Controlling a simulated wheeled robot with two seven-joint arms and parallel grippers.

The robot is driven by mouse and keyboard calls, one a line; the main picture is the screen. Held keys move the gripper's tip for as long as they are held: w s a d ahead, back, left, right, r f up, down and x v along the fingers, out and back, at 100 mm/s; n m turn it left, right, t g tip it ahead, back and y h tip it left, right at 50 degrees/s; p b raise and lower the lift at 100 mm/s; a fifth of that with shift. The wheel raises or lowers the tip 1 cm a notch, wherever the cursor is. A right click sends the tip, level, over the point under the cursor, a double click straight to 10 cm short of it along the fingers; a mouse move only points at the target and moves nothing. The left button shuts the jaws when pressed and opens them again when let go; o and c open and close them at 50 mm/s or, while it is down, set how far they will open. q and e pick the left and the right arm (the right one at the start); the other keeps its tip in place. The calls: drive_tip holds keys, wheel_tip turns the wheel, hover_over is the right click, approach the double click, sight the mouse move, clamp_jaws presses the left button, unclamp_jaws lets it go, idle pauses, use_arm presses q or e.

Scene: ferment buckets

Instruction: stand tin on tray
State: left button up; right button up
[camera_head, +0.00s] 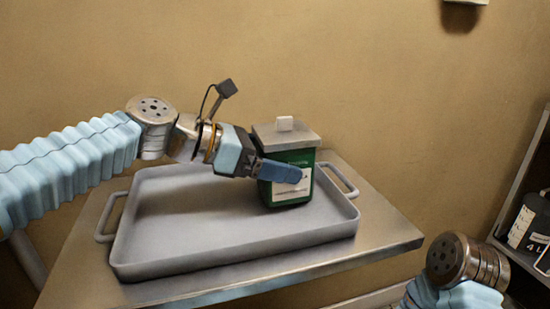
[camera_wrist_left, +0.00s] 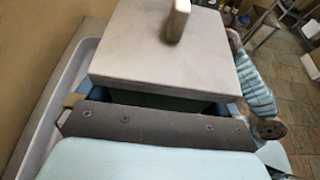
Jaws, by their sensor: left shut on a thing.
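A green tin (camera_head: 290,190) with a grey square lid, a pale knob and a white label is upright at the right end of the grey tray (camera_head: 230,242). My left gripper (camera_head: 282,172) is shut on the tin from the left, with a blue finger across its front. In the left wrist view the tin's lid (camera_wrist_left: 165,60) and knob fill the middle, and the fingers are mostly hidden below it. The tin's base appears to be at the tray floor; whether it touches cannot be told. My right gripper is out of view; only part of the right arm shows at lower right.
The tray has two side handles and lies on a metal table (camera_head: 385,232) against a tan wall. The left part of the tray is empty. A dark shelf with a black-and-white container (camera_head: 530,222) stands at far right.

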use_arm(q)
drive_tip(key=shift+f+b, duration=0.3)
drive_tip(key=shift+f, duration=0.2)
drive_tip(key=o, duration=1)
drive_tip(key=shift+c, duration=0.2)
drive_tip(key=p+v, duration=0.1)
drive_tip(key=v, duration=1.2)
drive_tip(key=shift+a, duration=0.35)
